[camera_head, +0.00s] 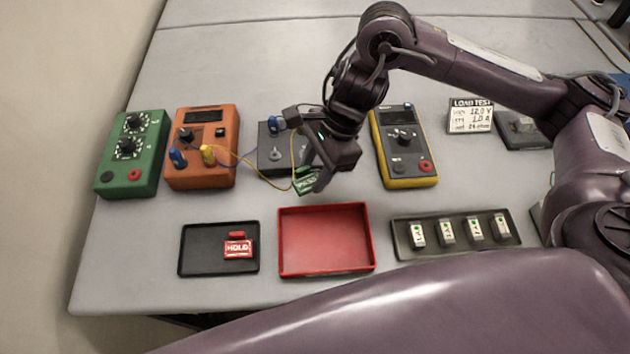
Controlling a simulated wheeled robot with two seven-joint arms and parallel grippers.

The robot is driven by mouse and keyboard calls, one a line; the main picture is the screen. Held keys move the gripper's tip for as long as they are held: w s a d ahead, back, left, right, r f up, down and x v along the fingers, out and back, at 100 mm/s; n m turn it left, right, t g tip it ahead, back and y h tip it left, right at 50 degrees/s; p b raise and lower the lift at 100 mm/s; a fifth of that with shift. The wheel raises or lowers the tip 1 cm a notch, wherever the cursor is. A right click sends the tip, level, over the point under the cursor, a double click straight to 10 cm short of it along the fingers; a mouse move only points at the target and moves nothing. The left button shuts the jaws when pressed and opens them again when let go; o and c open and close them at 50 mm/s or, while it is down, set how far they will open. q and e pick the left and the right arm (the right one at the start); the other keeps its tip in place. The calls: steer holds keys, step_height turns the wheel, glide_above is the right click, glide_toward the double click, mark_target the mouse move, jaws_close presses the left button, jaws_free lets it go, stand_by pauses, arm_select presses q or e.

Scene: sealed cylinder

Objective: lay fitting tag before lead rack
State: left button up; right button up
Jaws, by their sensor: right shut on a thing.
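My right gripper (316,172) is shut on a green tag (306,184), held over the middle of the table behind the red tray. The tag's white lettering looks like PASS, partly covered by the fingers. A red HOLD tag (238,249) lies in the black tray (204,260) at the front left. I cannot tell for certain which thing is the lead rack. My left gripper is not in view.
The red tray (325,268) is empty. A long dark tray (458,249) holds several white pieces. A green box (133,153), an orange meter (202,150) with blue and yellow leads, a grey block (272,160), a yellow meter (404,147) and a LOAD TEST card (470,115) stand behind.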

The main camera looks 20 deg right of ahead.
steer(key=shift+f, duration=0.65)
step_height(320, 180, down, 3)
steer(key=shift+s, duration=0.1)
steer(key=shift+f, duration=0.15)
arm_select(q)
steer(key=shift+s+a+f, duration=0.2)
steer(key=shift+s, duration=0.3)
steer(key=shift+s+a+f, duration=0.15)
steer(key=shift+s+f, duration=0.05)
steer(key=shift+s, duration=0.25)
steer(key=shift+b, duration=0.3)
arm_select(e)
steer(key=shift+f, duration=0.15)
steer(key=o, duration=0.5)
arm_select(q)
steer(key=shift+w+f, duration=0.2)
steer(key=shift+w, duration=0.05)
arm_select(e)
steer(key=shift+o, duration=0.8)
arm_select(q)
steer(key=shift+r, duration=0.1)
